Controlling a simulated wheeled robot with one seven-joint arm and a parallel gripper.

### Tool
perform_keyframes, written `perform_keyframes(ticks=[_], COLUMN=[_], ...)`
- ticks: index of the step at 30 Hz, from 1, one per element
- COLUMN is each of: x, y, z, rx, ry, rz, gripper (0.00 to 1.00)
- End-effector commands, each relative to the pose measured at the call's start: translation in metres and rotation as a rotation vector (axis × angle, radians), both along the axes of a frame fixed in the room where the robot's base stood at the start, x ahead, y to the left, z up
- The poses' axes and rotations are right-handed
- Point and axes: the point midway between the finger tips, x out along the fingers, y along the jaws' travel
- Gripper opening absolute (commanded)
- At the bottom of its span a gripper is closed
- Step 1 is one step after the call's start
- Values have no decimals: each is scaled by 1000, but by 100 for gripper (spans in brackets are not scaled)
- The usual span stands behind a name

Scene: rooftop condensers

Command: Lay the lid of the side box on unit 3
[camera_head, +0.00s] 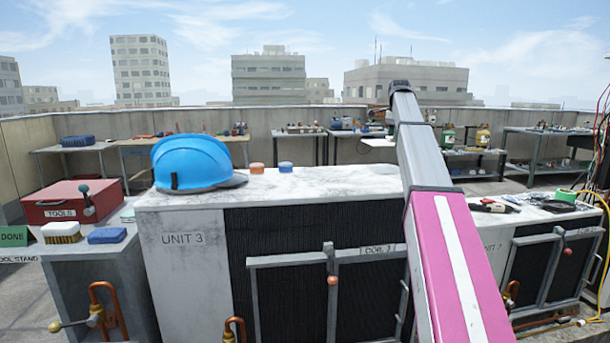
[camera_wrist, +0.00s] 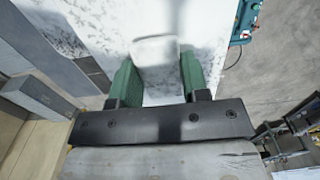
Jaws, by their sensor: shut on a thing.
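Unit 3 (camera_head: 180,265) is a pale cabinet with a marbled top and a dark grille. My gripper (camera_wrist: 155,82) has green fingers and is shut on a pale piece (camera_wrist: 155,48). A marbled white surface (camera_wrist: 95,25) shows beyond and around the piece. I cannot tell whether the piece is part of the lid, or whether it touches that surface. In the head view my gripper cannot be made out behind my pink and grey arm. I cannot make out the side box for certain.
A blue hard hat (camera_head: 193,163), an orange cap (camera_head: 257,168) and a blue cap (camera_head: 285,167) stand on unit 3. A brush (camera_head: 62,232), a blue sponge (camera_head: 107,235) and a red toolbox (camera_head: 70,203) are at left. The front middle of the top is bare.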

Motion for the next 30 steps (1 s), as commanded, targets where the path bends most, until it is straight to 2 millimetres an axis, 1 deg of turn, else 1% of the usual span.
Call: perform_keyframes(ticks=[5, 12, 18, 21, 26, 30], x=[-9, -22, -29, -30, -31, -32], y=[25, 71, 101, 108, 111, 111], z=[-16, -45, -63, -68, -74, -91], rx=[0, 0, 0, 0, 0, 0], ry=[0, 1, 0, 0, 1, 1], rz=[3, 3, 1, 1, 0, 0], gripper=[11, 11, 11, 11, 11, 11])
